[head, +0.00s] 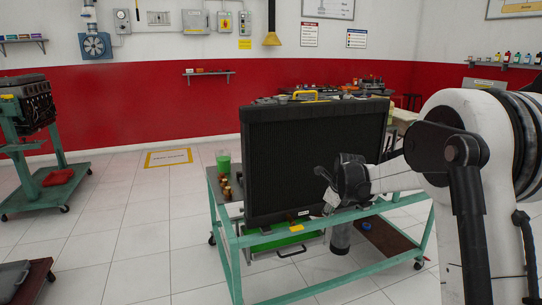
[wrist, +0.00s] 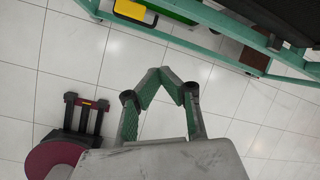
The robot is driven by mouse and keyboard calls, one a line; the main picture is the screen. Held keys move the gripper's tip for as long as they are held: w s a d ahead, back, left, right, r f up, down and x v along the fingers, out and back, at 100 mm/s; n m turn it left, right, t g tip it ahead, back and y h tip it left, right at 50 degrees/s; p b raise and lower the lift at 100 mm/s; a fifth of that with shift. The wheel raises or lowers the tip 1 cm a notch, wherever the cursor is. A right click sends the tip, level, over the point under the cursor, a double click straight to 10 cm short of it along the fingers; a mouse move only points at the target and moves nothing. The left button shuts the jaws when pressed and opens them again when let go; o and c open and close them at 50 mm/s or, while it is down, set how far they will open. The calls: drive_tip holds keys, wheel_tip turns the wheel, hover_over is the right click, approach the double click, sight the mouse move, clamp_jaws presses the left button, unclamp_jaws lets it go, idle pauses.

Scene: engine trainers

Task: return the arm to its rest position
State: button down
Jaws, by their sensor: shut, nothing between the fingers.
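My gripper (wrist: 174,82) shows in the wrist view with its two green-grey fingers bent in and their tips together, nothing between them. It hangs over bare tiled floor, beside the green frame of the trainer stand (wrist: 215,22). In the head view my white arm comes in from the right, and its dark wrist (head: 352,180) is in front of the right part of the black radiator (head: 300,160). The fingers cannot be made out clearly there.
The radiator stands on the green trainer stand (head: 235,243), with a green cup (head: 223,162) at its left. An engine on another stand (head: 30,105) is at the far left. A dark red and black object (wrist: 75,135) is on the floor at lower left in the wrist view. Floor between the stands is clear.

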drive_tip(key=s+a+r+n+t+p, duration=0.1)
drive_tip(key=s+r+n+p, duration=0.3)
drive_tip(key=s+r+n, duration=1.3)
drive_tip(key=s+r+n+p, duration=0.1)
drive_tip(key=s+n, duration=0.3)
drive_tip(key=s, duration=1)
drive_tip(key=s+r+n+t+h+p, duration=0.1)
drive_tip(key=s+n+p, duration=0.3)
drive_tip(key=s, duration=1.1)
drive_tip(key=shift+s+r+n, duration=0.25)
drive_tip(key=shift+r+n, duration=0.1)
drive_tip(key=shift+n, duration=0.35)
drive_tip(key=shift+a+t, duration=0.1)
drive_tip(key=shift+t, duration=0.2)
